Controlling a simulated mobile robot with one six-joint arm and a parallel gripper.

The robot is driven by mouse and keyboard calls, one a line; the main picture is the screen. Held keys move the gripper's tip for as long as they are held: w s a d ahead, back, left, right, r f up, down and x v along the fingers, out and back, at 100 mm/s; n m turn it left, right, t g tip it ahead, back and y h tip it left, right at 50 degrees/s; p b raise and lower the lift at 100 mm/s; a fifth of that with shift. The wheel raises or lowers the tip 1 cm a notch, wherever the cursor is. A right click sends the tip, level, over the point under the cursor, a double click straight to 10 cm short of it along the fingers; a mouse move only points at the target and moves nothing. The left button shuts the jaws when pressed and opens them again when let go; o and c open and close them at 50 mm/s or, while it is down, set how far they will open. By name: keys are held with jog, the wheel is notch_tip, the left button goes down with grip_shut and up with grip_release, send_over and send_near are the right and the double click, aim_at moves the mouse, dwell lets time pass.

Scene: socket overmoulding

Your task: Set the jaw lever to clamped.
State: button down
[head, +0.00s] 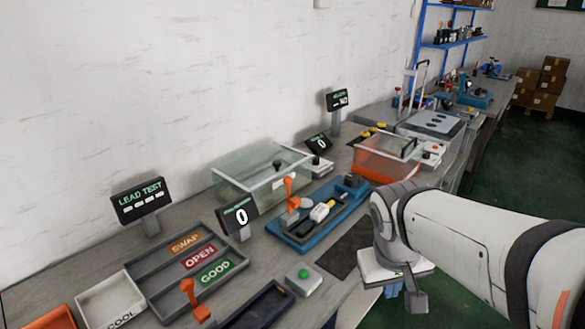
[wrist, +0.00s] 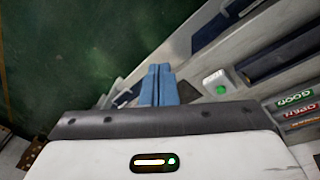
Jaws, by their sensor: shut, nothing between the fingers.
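An orange-handled lever (head: 290,190) stands nearly upright on a blue fixture (head: 290,237) in the middle of the bench in the head view. A second orange lever (head: 190,292) stands near the front edge, by the sorting tray. No label shows which one is the jaw lever. My gripper (head: 393,290) hangs at the right, over the bench's front edge, apart from both levers. In the wrist view its blue fingers (wrist: 158,85) are together and empty. Neither lever shows clearly in the wrist view.
A box with a green button (head: 304,274) stands in front of the blue fixture; a dark mat (head: 340,250) lies beside it. A sorting tray (head: 150,291) is at left. A clear-walled bin (head: 238,190) and displays stand behind. Green floor is open at right.

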jog(key=w+a+f+n+t+h+b, duration=0.1)
jog(key=w+a+n+h+b, duration=0.15)
jog(key=w, duration=0.55)
jog(key=w+a+f+n+t+h+b, duration=0.1)
jog(key=w+a+n+t+h, duration=0.2)
jog(key=w, duration=0.5)
jog(key=w+a+f+n+h+b, duration=0.2)
jog(key=w+a+n+h, duration=0.15)
jog(key=w, duration=0.45)
jog(key=w+a+f+n+t+b, duration=0.1)
jog(key=w+a+t, duration=0.3)
jog(key=a, duration=0.6)
jog(key=w+a+f+n+t+b, duration=0.1)
jog(key=w+a+n+t+b, duration=0.1)
jog(key=a, duration=0.9)
jog(key=w+n+t, duration=0.1)
jog(key=w+t, duration=0.1)
jog(key=w, duration=0.1)
jog(key=shift+w+a+f, duration=0.25)
jog(key=shift+f, duration=0.05)
jog(key=x, duration=1)
jog(key=shift+r, duration=0.1)
